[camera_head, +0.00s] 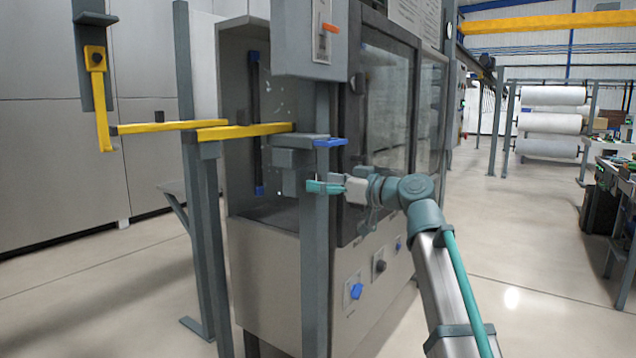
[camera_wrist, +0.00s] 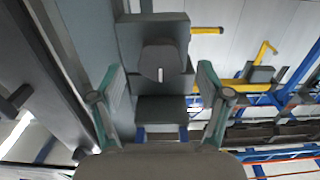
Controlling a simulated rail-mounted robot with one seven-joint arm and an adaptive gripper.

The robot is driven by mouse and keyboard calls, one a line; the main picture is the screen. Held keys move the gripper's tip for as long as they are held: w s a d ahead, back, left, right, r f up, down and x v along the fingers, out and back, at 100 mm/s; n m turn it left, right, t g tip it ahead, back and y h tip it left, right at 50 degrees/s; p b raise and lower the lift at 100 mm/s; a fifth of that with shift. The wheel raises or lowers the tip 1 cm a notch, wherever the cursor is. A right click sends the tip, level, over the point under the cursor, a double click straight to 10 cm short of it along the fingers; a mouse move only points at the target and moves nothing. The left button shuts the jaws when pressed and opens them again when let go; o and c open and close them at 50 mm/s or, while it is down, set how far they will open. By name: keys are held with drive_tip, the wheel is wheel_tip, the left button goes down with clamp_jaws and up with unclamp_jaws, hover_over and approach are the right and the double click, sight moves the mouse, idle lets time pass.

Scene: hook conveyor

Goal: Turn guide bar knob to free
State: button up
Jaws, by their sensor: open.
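In the wrist view, a dark rounded knob (camera_wrist: 160,54) with a short white mark near its edge is on a grey block (camera_wrist: 145,26). I take it to be the guide bar knob; its labels cannot be read. My gripper (camera_head: 325,186) is open, its teal fingers spread to either side of the knob in the wrist view, with no clear contact. In the head view, my gripper is beside the grey post (camera_head: 315,255), just below a blue handle (camera_head: 330,143). The knob cannot be made out there. A yellow bar (camera_head: 245,131) runs left from the bracket.
The grey machine cabinet (camera_head: 275,270) stands behind the post, with a blue knob (camera_head: 356,291) low on its front. An orange lever (camera_head: 330,28) is on the box above. A yellow hook (camera_head: 97,95) hangs at left. Open floor lies to the right.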

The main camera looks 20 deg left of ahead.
drive_tip(key=v, duration=1)
